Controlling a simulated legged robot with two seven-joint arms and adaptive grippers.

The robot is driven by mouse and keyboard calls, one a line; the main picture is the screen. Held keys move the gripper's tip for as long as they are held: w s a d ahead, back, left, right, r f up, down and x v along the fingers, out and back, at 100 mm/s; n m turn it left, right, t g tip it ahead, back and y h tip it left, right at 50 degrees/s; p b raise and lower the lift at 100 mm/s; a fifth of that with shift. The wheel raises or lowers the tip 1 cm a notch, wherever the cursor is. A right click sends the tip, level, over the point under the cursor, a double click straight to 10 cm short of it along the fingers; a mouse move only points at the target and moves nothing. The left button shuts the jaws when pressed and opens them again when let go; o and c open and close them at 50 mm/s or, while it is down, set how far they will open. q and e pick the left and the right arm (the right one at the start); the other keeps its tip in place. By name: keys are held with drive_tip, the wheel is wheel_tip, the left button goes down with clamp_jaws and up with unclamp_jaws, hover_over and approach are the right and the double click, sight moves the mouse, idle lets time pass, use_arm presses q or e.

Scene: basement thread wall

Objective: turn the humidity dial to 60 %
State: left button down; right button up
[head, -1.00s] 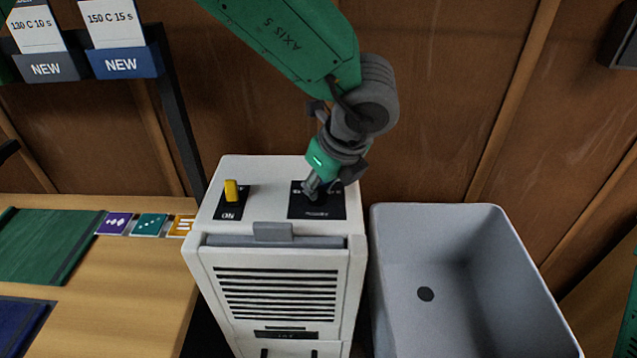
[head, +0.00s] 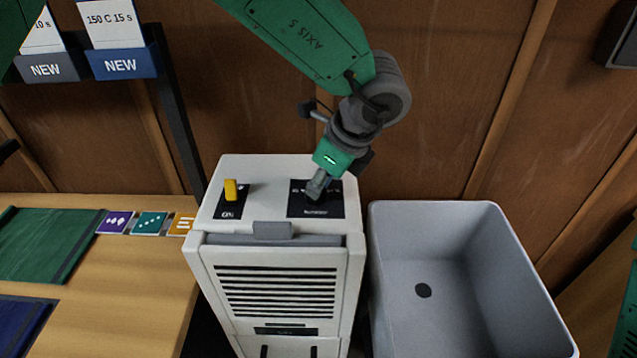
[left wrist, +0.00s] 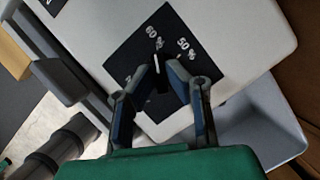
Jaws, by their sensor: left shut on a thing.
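The humidity dial's black panel (head: 330,209) is on top of a white dehumidifier (head: 212,222), at the right of its top face. In the left wrist view the panel (left wrist: 122,62) shows 60 % and 50 % marks. My left gripper (head: 316,190) comes down onto the panel and is shut on the dial. In the left wrist view its two fingers (left wrist: 160,88) sit on either side of the dial, hiding most of it. A white pointer line (left wrist: 156,63) shows between the fingertips, near the 60 % mark. My right gripper is not in view.
A yellow switch (head: 231,190) stands at the left of the dehumidifier's top. A grey sink or tub (head: 450,250) is to the right, and a wooden bench (head: 130,290) with coloured cards and mats is to the left. A wooden wall rises close behind.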

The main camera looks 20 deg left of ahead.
use_arm(q)
drive_tip(key=shift+s+d+f, duration=0.1)
drive_tip(key=shift+s+f, duration=0.05)
drive_tip(key=shift+f, duration=0.05)
drive_tip(key=c, duration=1.6)
unclamp_jaws()
drive_tip(key=shift+w+d+r, duration=0.1)
drive_tip(key=shift+w+r, duration=0.05)
drive_tip(key=shift+w, duration=0.05)
drive_tip(key=shift+d+r, duration=0.15)
drive_tip(key=shift+r, duration=0.35)
drive_tip(key=v, duration=1.1)
drive_tip(key=shift+d, duration=0.25)
drive_tip(key=shift+f, duration=0.15)
